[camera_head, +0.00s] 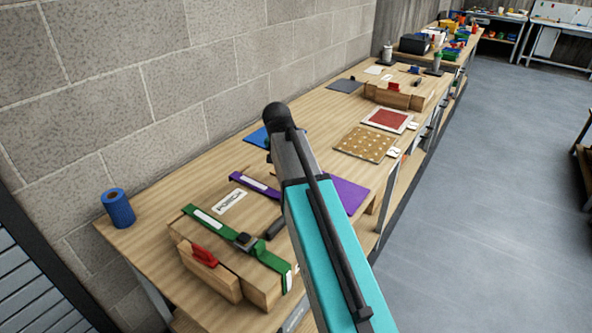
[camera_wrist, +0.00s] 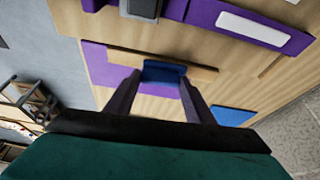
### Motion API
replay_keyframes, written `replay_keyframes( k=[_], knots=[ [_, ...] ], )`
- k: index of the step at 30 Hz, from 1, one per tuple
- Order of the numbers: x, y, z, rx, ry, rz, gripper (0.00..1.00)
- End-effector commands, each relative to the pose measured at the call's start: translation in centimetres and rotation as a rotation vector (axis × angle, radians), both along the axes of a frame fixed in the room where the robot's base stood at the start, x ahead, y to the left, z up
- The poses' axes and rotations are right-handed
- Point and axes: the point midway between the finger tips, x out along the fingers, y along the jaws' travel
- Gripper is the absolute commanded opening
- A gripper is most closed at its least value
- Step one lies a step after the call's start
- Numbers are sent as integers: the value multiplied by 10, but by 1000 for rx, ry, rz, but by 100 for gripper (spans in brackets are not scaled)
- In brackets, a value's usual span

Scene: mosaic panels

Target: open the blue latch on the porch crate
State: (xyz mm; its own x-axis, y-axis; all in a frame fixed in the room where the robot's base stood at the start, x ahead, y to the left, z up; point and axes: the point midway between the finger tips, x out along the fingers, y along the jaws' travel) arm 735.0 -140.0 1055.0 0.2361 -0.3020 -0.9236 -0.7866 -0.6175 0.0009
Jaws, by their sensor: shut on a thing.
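The porch crate (camera_head: 230,225) stands at the near end of the workbench, with a "PORCH" label, a green strap (camera_head: 215,226) and a purple strap (camera_head: 256,185). The blue latch (camera_wrist: 164,71) is on the crate's wooden edge in the wrist view. My gripper (camera_wrist: 160,78) has its two fingers on either side of the latch and is shut on it. In the head view my teal arm covers that side of the crate, so the blue latch is hidden there. A red latch (camera_head: 204,256) sits on the crate's near end.
A purple panel (camera_head: 347,194) and a blue panel (camera_head: 257,138) lie on the bench (camera_head: 300,131). A blue roll (camera_head: 118,208) stands at the left. A dotted panel (camera_head: 364,144), a red panel (camera_head: 387,119) and another crate (camera_head: 392,96) are farther along. The floor at right is clear.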

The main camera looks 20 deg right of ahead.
Motion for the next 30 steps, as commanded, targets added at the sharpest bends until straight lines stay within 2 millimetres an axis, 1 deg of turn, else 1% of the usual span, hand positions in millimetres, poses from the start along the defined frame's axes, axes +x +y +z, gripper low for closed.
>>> replay_keyframes(
  k=[13,14,15,17,30],
  knots=[
    [1,2,1,4,-3,-11,26],
    [1,2,1,4,-3,-10,52],
    [2,2,1,4,-3,-10,58],
    [1,2,1,3,-3,-10,67],
    [0,2,3,2,-1,-11,67]
  ],
)
